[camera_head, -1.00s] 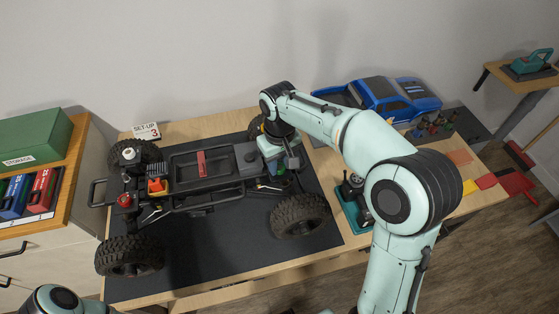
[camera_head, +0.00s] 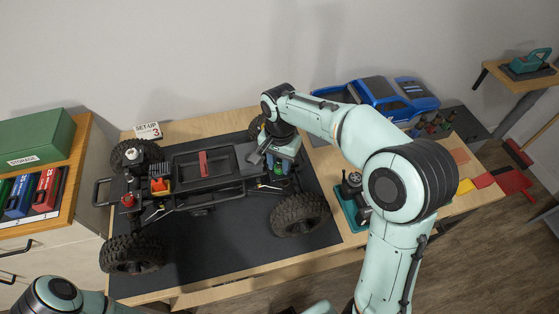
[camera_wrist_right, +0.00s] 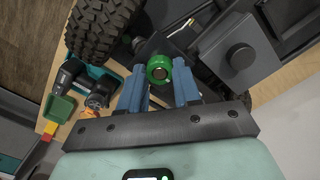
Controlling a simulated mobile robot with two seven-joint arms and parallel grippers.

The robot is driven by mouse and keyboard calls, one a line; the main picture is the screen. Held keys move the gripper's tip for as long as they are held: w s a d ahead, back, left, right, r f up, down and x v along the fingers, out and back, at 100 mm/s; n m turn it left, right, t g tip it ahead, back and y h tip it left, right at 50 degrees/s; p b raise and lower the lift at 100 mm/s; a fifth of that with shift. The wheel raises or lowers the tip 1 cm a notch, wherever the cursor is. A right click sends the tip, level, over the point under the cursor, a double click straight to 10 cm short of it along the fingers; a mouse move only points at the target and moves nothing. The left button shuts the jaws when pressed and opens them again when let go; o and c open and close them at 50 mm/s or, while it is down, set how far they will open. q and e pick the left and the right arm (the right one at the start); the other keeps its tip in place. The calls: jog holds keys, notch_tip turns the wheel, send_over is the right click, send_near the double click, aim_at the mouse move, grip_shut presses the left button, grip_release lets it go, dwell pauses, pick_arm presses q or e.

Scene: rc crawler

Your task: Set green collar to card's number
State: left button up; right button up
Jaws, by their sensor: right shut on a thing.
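The set-up card (camera_head: 148,131) stands at the back left of the bench and shows the number 3. The crawler chassis (camera_head: 205,165) stands on its wheels on a dark mat. The green collar (camera_wrist_right: 159,68) is a ring around a shaft end at the chassis's right end. My right gripper (camera_wrist_right: 159,75) points down at it, with its blue fingers shut on either side of the collar. In the head view the right gripper (camera_head: 278,168) partly hides the collar. Any scale on the collar is too small to read. My left gripper is out of view; only its arm shows at bottom left.
A large tyre (camera_head: 300,214) stands close in front of the right gripper. A blue truck body (camera_head: 378,97) lies at the back right. A teal tool stand (camera_head: 352,207) is right of the mat (camera_head: 245,248). The mat's front is clear.

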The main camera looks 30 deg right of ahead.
aim_at(281, 166)
jog(key=m, duration=0.5)
jog(key=shift+m, duration=0.3)
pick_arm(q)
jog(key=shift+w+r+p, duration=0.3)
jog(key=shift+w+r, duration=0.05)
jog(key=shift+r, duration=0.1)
pick_arm(e)
jog(key=m, duration=0.5)
jog(key=shift+m, duration=0.4)
jog(key=o, duration=1.1)
jog(key=shift+s, duration=0.1)
jog(key=shift+c, duration=0.2)
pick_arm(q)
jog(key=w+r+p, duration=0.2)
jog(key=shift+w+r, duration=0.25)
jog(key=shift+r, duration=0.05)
pick_arm(e)
notch_tip(281, 166, up, 13)
jog(key=shift+d+r, duration=0.2)
jog(key=shift+d, duration=0.05)
